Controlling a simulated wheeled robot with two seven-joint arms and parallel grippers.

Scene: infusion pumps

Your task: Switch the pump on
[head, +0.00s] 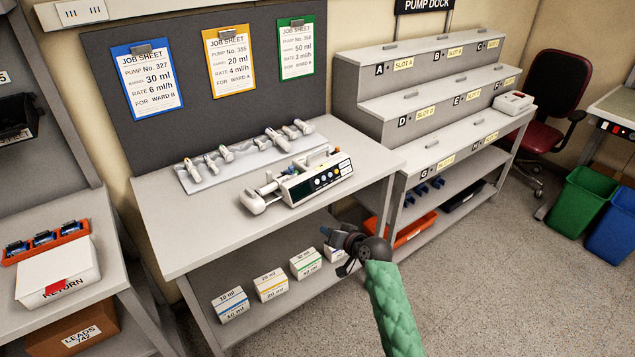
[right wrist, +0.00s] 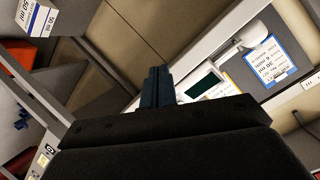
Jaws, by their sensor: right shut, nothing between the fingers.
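The white syringe pump (head: 290,190) lies on the grey table, with a dark front panel (head: 322,178) carrying small coloured and white buttons. I cannot tell whether its display is lit. My right gripper (head: 328,235) is shut and empty, in front of the table's front edge and below the tabletop, apart from the pump. In the right wrist view its dark fingers (right wrist: 157,88) are together with nothing between them. A dark greenish screen in a pale casing (right wrist: 204,86) shows just right of the fingers there, probably the pump's. My left gripper is not in view.
A grey rack of several syringes (head: 240,155) lies behind the pump. Job sheets (head: 147,80) hang on the dark board. Syringe boxes (head: 271,287) stand on the lower shelf. The stepped pump dock (head: 420,85) is at the right, with another white device (head: 513,102) on it.

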